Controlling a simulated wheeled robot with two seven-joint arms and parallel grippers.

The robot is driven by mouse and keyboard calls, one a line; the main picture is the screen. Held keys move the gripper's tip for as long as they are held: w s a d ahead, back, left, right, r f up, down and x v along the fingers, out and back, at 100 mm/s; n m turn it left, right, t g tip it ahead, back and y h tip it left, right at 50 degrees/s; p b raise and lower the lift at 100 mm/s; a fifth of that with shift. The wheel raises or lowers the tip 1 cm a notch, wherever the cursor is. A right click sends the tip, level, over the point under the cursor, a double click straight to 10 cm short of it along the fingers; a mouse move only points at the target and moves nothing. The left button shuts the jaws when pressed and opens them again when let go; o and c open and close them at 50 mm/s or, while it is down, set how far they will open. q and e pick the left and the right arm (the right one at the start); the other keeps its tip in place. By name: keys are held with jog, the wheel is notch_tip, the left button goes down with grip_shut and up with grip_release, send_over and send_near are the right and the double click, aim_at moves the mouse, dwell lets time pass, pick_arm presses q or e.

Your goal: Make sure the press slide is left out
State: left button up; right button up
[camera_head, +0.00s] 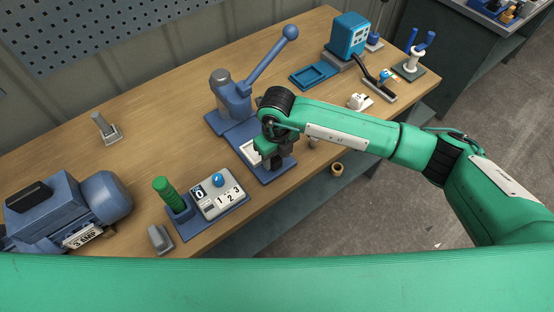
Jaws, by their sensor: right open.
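A blue arbor press (232,97) with a long lever ending in a ball stands at the middle of the wooden bench. Its blue base (268,176) reaches toward the bench's front edge, and a pale slide plate (249,152) shows on it. My right gripper (275,163) points down over the front part of this base, close to the slide's right end. It is open; I see nothing between its fingers, though the arm hides part of the slide. How far out the slide sits is hard to tell. My left gripper is not in view.
A numbered panel with a blue knob (218,192) and a green-handled holder (170,195) stand left of the press. A blue motor (60,205) is at far left. A blue tray (312,75) and a teal box (348,36) are at back right. Bare bench lies behind the panel.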

notch_tip(320, 180, up, 12)
jog(key=b, duration=0.3)
jog(key=shift+f, duration=0.2)
